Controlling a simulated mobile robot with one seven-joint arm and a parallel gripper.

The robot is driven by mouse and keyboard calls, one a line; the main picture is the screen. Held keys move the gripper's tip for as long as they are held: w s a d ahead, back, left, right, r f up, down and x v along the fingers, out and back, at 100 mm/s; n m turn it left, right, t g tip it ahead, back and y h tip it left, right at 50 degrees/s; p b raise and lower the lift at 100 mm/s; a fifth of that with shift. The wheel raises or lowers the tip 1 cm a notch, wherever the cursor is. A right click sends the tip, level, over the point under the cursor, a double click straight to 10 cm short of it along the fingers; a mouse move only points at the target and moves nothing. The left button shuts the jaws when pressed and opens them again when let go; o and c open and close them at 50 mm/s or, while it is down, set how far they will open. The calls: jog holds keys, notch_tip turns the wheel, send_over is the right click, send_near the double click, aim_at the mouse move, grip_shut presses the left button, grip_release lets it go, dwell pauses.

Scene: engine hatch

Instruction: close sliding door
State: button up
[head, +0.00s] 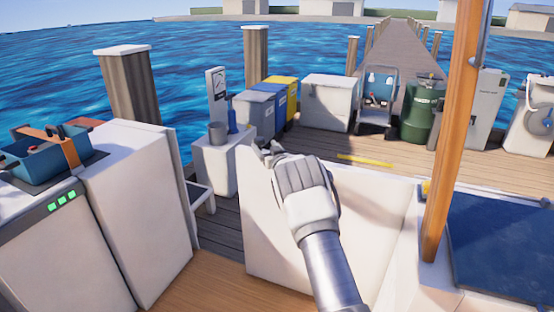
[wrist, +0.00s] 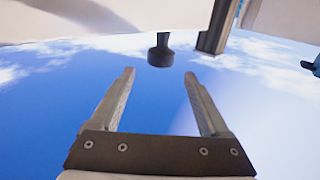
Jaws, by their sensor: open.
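A white upright panel (head: 375,235), which I take to be the sliding door, stands behind my forearm in the head view. My gripper (head: 268,149) is at its upper left edge, and my wrist hides part of the panel. In the wrist view my gripper (wrist: 160,75) is open, with nothing between its two fingers. A dark round knob (wrist: 160,50) shows just beyond the fingertips, below a white surface (wrist: 90,20). I cannot tell whether the knob belongs to the door. No contact with the fingers shows.
White cabinets (head: 135,205) stand at the left, with a blue toolbox (head: 45,155) on top. A wooden post (head: 455,130) rises right of my arm, beside a dark blue panel (head: 500,245). Bins (head: 255,112) and a green tank (head: 418,124) stand on the dock beyond.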

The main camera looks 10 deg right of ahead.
jog(key=s+d+p, duration=0.2)
jog(key=s, duration=0.8)
jog(key=shift+s, duration=0.15)
jog(key=shift+r, duration=0.15)
